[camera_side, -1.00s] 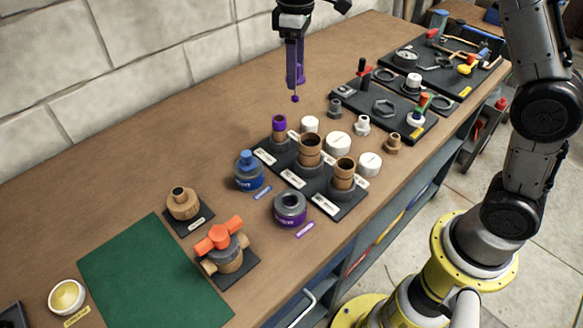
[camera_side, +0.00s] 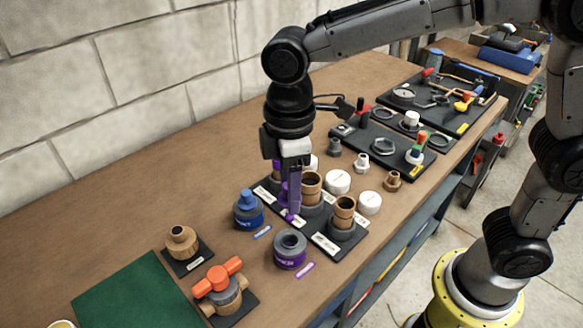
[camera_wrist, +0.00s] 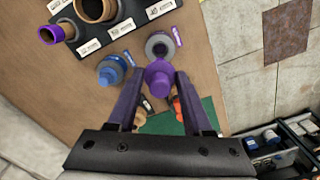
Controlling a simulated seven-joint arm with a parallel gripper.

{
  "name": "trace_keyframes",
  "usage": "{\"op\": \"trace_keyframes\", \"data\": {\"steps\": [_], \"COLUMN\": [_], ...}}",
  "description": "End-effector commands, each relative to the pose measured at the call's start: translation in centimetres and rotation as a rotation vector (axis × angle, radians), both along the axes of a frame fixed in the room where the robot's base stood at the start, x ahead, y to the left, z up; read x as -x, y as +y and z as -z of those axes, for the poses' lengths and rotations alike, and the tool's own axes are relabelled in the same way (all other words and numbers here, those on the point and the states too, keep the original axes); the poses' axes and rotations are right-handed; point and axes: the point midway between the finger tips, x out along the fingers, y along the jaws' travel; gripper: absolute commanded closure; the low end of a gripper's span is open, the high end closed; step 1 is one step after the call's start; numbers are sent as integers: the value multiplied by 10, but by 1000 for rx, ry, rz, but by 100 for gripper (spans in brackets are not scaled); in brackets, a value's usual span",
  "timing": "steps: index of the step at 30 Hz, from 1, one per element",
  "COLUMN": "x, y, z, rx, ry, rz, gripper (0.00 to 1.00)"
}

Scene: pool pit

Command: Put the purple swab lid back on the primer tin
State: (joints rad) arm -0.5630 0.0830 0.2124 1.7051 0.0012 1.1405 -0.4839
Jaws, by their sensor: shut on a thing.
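The purple swab lid (camera_wrist: 158,76) is held between the purple fingers of my gripper (camera_wrist: 160,92), seen in the wrist view. In the side view, the gripper (camera_side: 288,185) points down over the dark fittings board, and a purple ball-like swab tip (camera_side: 290,217) shows below the fingers. The primer tin (camera_side: 290,249) is grey with a purple label and an open top. It stands on the bench nearer the side camera, below the swab tip in that picture. In the wrist view, the tin's ring-shaped top (camera_wrist: 160,46) lies just beyond the lid. The lid looks apart from the tin.
A blue-capped tin (camera_side: 248,212) stands left of the primer tin. Brown pipe stubs (camera_side: 343,212) stand on the dark board close by. White round caps (camera_side: 338,181) sit behind. An orange-handled valve (camera_side: 220,283) and a green mat (camera_side: 135,298) are at front left.

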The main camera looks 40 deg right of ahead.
Motion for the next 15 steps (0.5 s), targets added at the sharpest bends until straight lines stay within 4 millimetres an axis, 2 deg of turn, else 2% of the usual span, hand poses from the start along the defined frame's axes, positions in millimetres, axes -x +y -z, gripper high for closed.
{"op": "trace_keyframes", "data": {"steps": [15], "x": [0], "y": [1], "z": [40], "rx": [1], "ry": [2], "rz": [-1], "gripper": [85]}}
